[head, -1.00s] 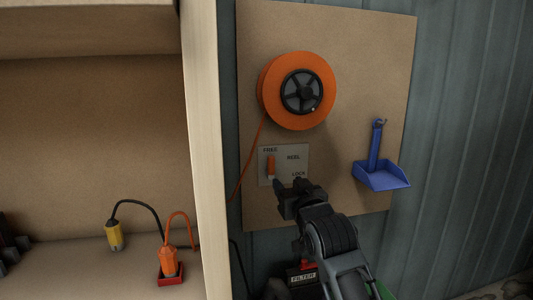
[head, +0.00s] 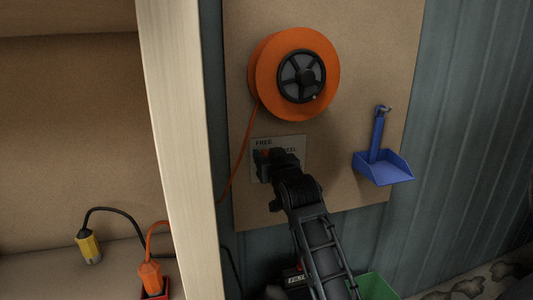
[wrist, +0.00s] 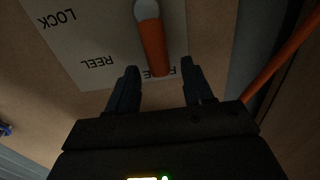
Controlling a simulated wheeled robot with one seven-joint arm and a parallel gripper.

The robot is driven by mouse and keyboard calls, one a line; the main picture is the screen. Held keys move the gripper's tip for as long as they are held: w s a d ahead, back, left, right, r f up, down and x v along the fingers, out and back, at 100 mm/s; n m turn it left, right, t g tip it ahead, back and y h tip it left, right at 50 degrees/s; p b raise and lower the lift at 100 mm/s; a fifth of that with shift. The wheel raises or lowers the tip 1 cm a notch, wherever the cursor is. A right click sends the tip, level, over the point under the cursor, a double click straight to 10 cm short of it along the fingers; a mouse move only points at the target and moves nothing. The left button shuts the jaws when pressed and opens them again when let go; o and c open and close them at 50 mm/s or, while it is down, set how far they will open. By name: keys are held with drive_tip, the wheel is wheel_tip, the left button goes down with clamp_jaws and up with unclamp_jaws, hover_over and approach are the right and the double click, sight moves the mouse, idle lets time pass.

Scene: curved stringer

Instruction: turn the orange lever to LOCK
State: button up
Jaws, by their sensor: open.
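The orange lever (wrist: 152,45) has a grey round pivot and points at FREE on its pale plate (wrist: 90,35). REEL and LOCK are printed to one side in the wrist view. My gripper (wrist: 160,68) is open. Its two fingertips lie either side of the lever's free end in the picture, with a gap on each side. I cannot tell how deep the lever sits between them. In the head view my gripper (head: 266,160) covers most of the lever and the LOCK label. The plate's top edge (head: 290,140) and FREE show there.
An orange cable reel (head: 265,85) hangs above the plate, its cable running down on the left. A blue dustpan (head: 384,167) hangs at the right. A pale wooden post (head: 180,130) stands to the left. A green bin (head: 376,286) is below.

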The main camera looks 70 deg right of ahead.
drive_tip(key=shift+w+d, duration=0.35)
drive_tip(key=shift+d, duration=0.05)
clamp_jaws()
idle(0.5)
